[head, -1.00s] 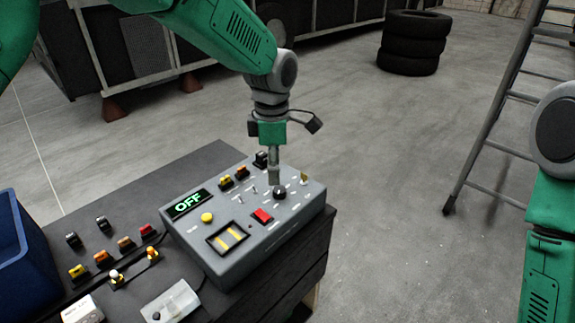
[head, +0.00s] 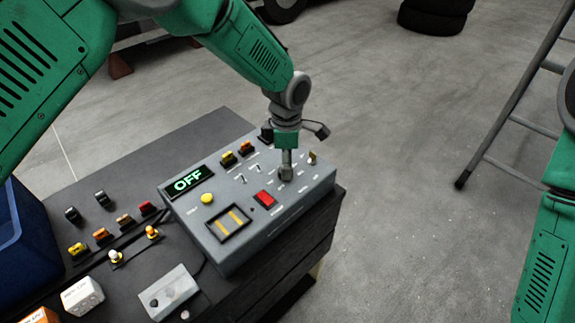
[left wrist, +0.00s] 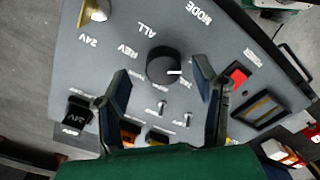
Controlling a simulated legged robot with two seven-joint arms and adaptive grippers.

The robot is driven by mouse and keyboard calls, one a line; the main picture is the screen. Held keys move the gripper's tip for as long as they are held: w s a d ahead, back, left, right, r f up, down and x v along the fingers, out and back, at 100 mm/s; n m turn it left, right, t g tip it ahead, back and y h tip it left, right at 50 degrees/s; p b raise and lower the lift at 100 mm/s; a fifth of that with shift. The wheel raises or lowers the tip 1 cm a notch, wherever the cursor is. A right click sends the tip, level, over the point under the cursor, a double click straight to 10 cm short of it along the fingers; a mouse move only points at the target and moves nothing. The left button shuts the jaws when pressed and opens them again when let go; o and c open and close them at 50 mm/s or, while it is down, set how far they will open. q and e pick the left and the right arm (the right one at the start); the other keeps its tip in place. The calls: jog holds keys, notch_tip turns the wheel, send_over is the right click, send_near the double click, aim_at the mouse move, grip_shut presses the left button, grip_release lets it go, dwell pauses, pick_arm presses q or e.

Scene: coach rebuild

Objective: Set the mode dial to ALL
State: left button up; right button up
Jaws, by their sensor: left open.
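The grey control box (head: 225,248) stands on the dark bench, and its display (head: 187,181) reads OFF in green. The mode dial (left wrist: 163,65) is a round black knob in the left wrist view. Its white pointer mark faces right, away from the ALL label, which lies above and left of it. My left gripper (head: 286,176) points down at the dial and hides it in the head view. In the left wrist view its open fingers (left wrist: 161,70) show on either side of the dial; contact cannot be told. My right gripper is out of view.
A red button (head: 264,199), a yellow button (head: 207,198) and small toggle switches are on the same panel. A blue bin (head: 25,240) and several loose switches lie on the bench to the left. A ladder (head: 515,100) stands at right, with clear floor between.

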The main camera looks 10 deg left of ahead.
pick_arm(q)
jog(key=shift+s+a+f, duration=0.15)
jog(key=shift+s+f, duration=0.05)
jog(key=shift+f, duration=0.55)
jog(key=shift+w+f, duration=0.1)
jog(key=shift+f, duration=0.25)
jog(key=c, duration=1.1)
jog(key=shift+r, duration=0.1)
jog(key=shift+c, duration=0.2)
